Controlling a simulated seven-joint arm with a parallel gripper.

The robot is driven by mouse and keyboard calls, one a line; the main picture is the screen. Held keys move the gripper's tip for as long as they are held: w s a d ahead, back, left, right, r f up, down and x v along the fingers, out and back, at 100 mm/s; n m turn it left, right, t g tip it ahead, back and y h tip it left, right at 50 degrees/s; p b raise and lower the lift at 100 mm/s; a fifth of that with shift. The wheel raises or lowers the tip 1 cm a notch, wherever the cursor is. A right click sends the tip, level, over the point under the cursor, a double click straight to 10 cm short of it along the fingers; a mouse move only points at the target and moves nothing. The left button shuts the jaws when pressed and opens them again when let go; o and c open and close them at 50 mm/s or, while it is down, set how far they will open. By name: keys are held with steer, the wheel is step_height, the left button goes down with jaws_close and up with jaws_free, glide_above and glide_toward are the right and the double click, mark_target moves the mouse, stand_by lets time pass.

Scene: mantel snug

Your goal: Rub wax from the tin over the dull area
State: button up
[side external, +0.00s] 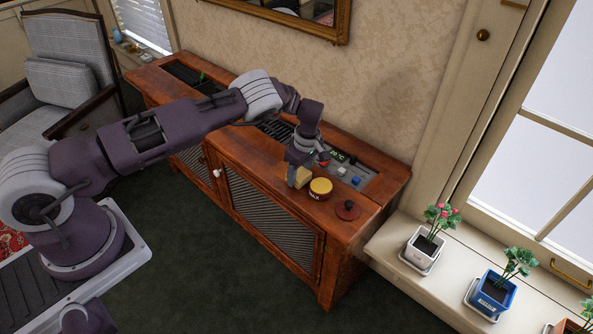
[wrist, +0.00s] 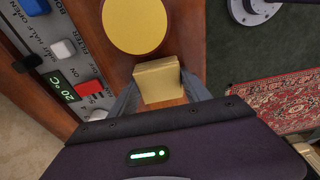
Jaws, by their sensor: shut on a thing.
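The wax tin (side external: 320,187) stands on the wooden cabinet top, open, its round yellow wax facing up. The wax also fills the top of the wrist view (wrist: 137,24). My gripper (side external: 296,168) is shut on a yellow block-shaped pad (wrist: 158,80), held between its two fingers. The pad (side external: 302,178) is just left of the tin in the side view; I cannot tell whether it touches the wood. A dark red round lid with a knob (side external: 348,210) lies right of the tin. I cannot make out a dull area in either view.
A control panel (side external: 345,172) with a green display, sliders and a red button (wrist: 88,88) runs behind the tin. The cabinet top (side external: 380,200) ends near the lid. Potted plants (side external: 430,240) stand on the sill at right. A wall and mirror are behind.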

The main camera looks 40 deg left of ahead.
mark_target(275, 163)
steer(key=shift+a, duration=5.1)
steer(key=shift+d, duration=5.3)
steer(key=shift+a+r, duration=0.1)
steer(key=shift+a, duration=5.25)
step_height(275, 163, up, 8)
